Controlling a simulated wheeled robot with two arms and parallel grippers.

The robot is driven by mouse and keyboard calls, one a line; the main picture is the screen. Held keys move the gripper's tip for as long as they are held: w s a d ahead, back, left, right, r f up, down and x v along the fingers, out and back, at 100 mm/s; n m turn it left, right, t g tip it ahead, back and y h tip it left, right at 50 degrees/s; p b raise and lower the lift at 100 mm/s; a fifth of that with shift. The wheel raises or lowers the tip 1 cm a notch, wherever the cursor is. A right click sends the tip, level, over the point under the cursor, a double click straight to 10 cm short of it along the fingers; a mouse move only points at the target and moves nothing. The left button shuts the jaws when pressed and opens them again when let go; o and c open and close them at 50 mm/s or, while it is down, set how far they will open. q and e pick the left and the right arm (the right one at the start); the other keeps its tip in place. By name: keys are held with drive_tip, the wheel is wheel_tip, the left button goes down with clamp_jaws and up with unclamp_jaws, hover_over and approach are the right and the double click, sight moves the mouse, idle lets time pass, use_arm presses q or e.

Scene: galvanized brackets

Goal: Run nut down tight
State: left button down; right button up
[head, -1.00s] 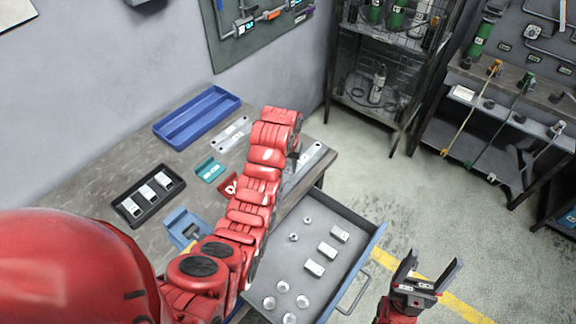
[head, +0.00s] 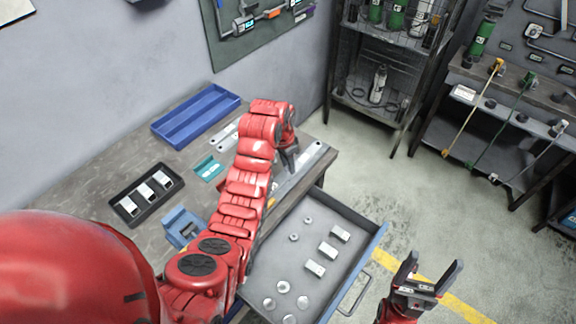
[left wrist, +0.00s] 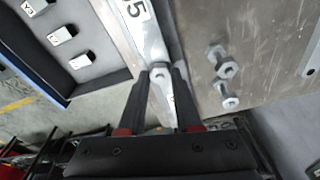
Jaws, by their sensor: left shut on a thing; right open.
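My left gripper (head: 290,162) is over the right edge of the workbench, at a galvanized bracket strip (head: 313,157). In the left wrist view the fingers (left wrist: 160,74) are closed around a small silver piece, seemingly the nut (left wrist: 158,73), at the strip (left wrist: 143,28), which carries a label with a 5. The fingertips hide part of the nut, and I cannot tell how far it sits on its thread. Two silver bolts or nuts (left wrist: 227,69) stand on a plate beside the strip. My right gripper (head: 434,280) is open and empty, in front of the open drawer.
The open drawer (head: 350,222) holds small nuts, white boxes and several round silver parts. On the bench are a blue tray (head: 197,117), a black tray (head: 122,212) with white boxes, a teal piece (head: 208,169) and a blue block (head: 181,226).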

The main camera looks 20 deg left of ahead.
use_arm(q)
drive_tip(key=m, duration=0.3)
drive_tip(key=shift+f+m+g, duration=0.15)
drive_tip(key=shift+m+g, duration=0.15)
drive_tip(key=shift+m, duration=0.1)
drive_tip(key=m, duration=0.5)
drive_tip(key=shift+d+g+h, duration=0.15)
drive_tip(key=shift+g+h, duration=0.25)
drive_tip(key=m+b, duration=0.1)
drive_tip(key=m, duration=0.2)
drive_tip(key=shift+m, duration=0.4)
drive_tip(key=m+g, duration=0.1)
drive_tip(key=m, duration=0.3)
drive_tip(key=shift+s+f, duration=0.1)
drive_tip(key=shift+f, duration=0.05)
drive_tip(key=c, duration=0.9)
unclamp_jaws()
drive_tip(key=shift+o, duration=0.5)
drive_tip(key=shift+s+d, duration=0.1)
drive_tip(key=shift+r, duration=0.2)
